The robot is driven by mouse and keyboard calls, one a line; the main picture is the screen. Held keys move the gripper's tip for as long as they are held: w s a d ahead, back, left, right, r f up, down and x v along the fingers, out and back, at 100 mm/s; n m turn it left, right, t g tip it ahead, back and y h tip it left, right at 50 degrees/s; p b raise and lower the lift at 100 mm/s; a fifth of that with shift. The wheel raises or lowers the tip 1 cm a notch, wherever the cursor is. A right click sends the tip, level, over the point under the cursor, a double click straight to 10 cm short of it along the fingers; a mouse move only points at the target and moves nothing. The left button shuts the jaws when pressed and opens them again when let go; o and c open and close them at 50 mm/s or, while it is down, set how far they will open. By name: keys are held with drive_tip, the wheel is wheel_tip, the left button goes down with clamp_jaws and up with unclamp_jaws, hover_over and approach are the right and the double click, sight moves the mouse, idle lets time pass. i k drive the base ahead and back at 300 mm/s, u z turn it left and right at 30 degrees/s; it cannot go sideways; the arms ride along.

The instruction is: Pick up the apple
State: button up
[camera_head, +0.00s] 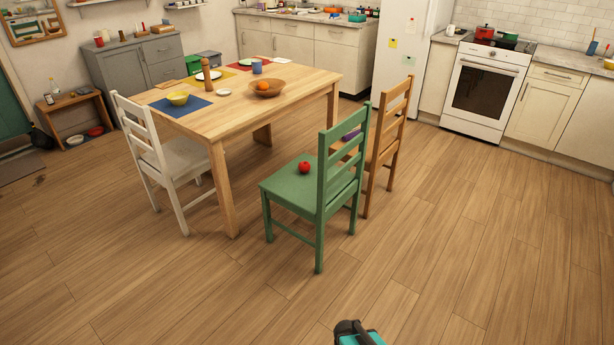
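A small red apple (303,167) sits on the seat of the green chair (288,190), near the chair's back slats. The chair stands at the near right corner of the wooden table, with its back to the right. Part of my arm, black and teal, shows at the bottom edge of the picture, well in front of the chair and apart from it. My gripper's fingertips cannot be made out.
The wooden table (226,110) holds a bowl, placemats and dishes. A white chair (184,157) stands at its left and an orange-brown chair (385,150) behind the green one. The wooden floor (440,240) in front and to the right is clear.

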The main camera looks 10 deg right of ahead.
sight(304, 167)
drive_tip(key=k, duration=0.25)
drive_tip(key=u, duration=0.35)
drive_tip(key=i, duration=0.4)
drive_tip(key=u, duration=0.6)
drive_tip(key=i, duration=0.65)
drive_tip(key=u, duration=0.4)
drive_tip(key=i, duration=1.55)
drive_tip(key=z, duration=0.7)
drive_tip(key=i, duration=0.65)
drive_tip(key=z, duration=0.35)
